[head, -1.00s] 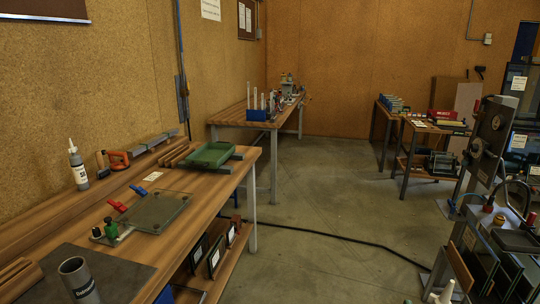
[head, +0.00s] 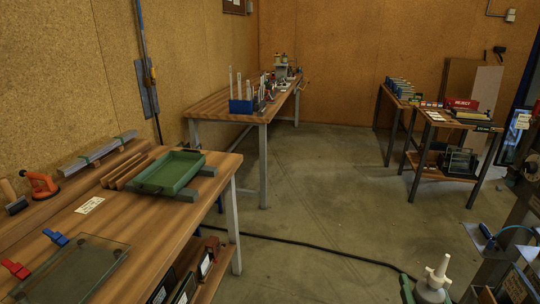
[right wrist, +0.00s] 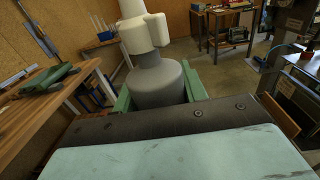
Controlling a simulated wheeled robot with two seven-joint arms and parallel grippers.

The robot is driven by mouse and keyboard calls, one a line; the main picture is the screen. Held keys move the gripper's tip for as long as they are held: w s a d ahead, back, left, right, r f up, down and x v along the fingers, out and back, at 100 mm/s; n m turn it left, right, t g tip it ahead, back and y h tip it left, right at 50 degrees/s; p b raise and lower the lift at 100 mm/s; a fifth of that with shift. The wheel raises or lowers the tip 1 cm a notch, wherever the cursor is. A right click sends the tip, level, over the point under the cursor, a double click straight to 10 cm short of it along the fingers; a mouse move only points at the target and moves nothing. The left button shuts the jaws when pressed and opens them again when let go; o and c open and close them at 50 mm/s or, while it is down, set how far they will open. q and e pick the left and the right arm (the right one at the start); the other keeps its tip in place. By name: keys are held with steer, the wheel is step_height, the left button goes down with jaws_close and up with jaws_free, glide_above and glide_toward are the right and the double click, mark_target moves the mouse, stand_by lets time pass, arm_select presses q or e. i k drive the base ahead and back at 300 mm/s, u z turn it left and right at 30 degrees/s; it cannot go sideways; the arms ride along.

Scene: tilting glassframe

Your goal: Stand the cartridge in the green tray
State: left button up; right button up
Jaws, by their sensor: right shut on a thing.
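The cartridge (head: 434,281) is at the bottom right of the head view, its pale nozzle pointing up. In the right wrist view the cartridge (right wrist: 160,85) shows a grey rounded body and a white stepped nozzle; its lower part is hidden. My right gripper (head: 420,292) is shut on it, with a green finger on each side (right wrist: 160,94). The green tray (head: 172,173) lies on the wooden bench at left, resting on grey bars, and looks empty. It also shows at the left of the right wrist view (right wrist: 48,79). The cartridge is well apart from the tray. My left gripper is out of view.
The bench (head: 120,225) also holds wooden strips (head: 128,171), a white label (head: 89,205), a glass plate (head: 75,268) with red and blue clamps, and an orange-handled tool (head: 40,185). A black cable (head: 320,255) crosses the floor. Open floor lies ahead.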

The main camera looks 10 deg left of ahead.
mark_target(163, 183)
steer(key=i, duration=2.35)
steer(key=u, duration=2.85)
steer(key=i, duration=0.5)
